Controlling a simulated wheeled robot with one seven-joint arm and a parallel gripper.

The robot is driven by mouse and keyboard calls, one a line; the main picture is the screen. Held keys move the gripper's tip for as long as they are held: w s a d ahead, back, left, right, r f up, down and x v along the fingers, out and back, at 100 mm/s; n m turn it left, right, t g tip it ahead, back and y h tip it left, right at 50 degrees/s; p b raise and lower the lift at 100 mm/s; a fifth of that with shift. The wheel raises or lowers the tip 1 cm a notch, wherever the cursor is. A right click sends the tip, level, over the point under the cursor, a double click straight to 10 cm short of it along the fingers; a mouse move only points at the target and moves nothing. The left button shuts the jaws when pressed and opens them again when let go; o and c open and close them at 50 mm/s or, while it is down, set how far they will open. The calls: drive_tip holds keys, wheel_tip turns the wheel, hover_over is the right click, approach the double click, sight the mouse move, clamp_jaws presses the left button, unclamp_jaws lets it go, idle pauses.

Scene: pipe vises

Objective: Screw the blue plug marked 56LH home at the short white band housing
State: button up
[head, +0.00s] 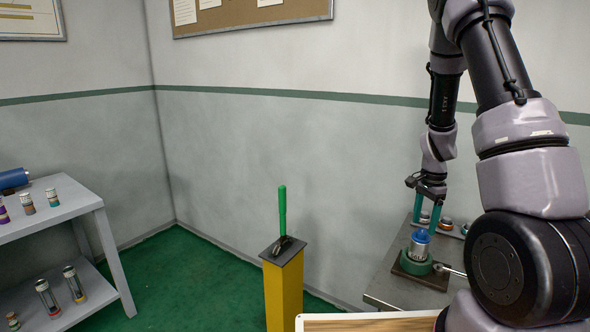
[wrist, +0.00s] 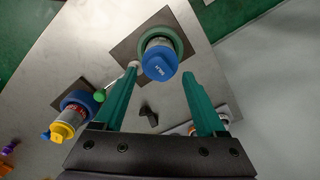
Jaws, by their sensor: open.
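The blue plug (wrist: 160,64) has small white marking on its top, too small to read surely. It sits on top of a pale housing (wrist: 153,43), which is held upright in a round green vise (wrist: 183,42). In the head view the blue plug (head: 421,237) tops the pale housing (head: 418,251) in the green vise (head: 409,264). How far the plug is screwed in cannot be told. My gripper (wrist: 160,66) is open, its teal fingers on either side of the plug in the wrist view. In the head view my gripper (head: 428,220) is just above the plug.
Several small parts (head: 447,223) stand behind the green vise. A yellow post (head: 284,295) with a green lever and a shelf (head: 50,219) stand left.

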drive_tip(key=m, duration=0.4)
drive_tip(key=shift+m, duration=0.3)
drive_tip(key=m, duration=0.5)
drive_tip(key=shift+f, duration=1.1)
